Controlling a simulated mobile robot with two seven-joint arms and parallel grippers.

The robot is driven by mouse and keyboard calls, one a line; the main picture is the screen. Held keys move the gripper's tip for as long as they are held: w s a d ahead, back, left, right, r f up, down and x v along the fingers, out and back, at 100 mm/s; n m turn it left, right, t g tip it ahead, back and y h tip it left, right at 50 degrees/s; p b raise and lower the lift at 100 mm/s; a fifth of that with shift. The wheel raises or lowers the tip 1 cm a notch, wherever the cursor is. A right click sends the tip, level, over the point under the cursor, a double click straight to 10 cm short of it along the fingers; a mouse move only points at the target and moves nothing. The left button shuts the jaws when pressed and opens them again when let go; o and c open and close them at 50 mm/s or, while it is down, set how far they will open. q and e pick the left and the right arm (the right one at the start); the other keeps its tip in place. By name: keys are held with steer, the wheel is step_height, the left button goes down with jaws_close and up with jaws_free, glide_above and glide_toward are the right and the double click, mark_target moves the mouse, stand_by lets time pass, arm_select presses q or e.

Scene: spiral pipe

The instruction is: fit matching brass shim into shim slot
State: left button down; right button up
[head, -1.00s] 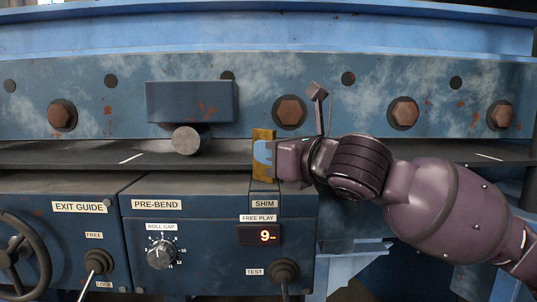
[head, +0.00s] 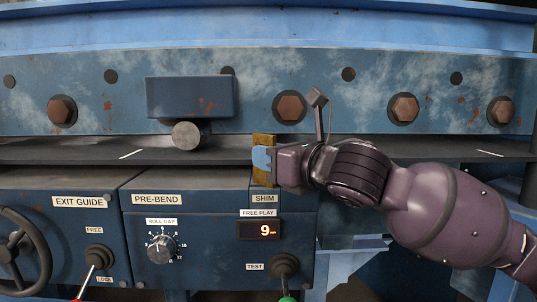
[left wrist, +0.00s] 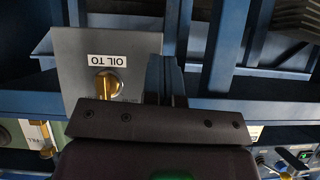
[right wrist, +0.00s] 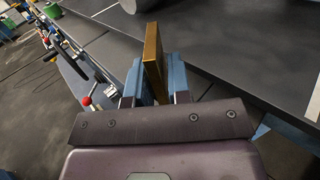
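The brass shim (head: 263,140) is a thin upright plate in the head view. My right gripper (head: 264,158) is shut on it, with its light-blue fingers on the shim's sides. The shim stands over the panel section marked SHIM (head: 264,198), its lower end at the section's top edge. The slot mouth is hidden, so I cannot tell how far in the shim is. In the right wrist view the shim (right wrist: 153,62) stands between the two fingers. My left gripper (left wrist: 165,80) is out of the head view; its fingers look closed together with nothing between them.
A free play display (head: 260,230) reads 9. The roll gap knob (head: 161,249) and test lever (head: 285,267) are on the panel. A blue block with a round bar (head: 187,136) hangs left of the shim. An oil valve (left wrist: 108,84) is near my left gripper.

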steer(key=shift+o, duration=1.2)
steer(key=shift+r, duration=0.1)
steer(key=shift+r, duration=0.35)
steer(key=shift+s+d+r, duration=0.15)
steer(key=shift+d+r, duration=0.05)
steer(key=v, duration=1.1)
steer(key=shift+s, duration=0.25)
steer(key=shift+d, duration=0.1)
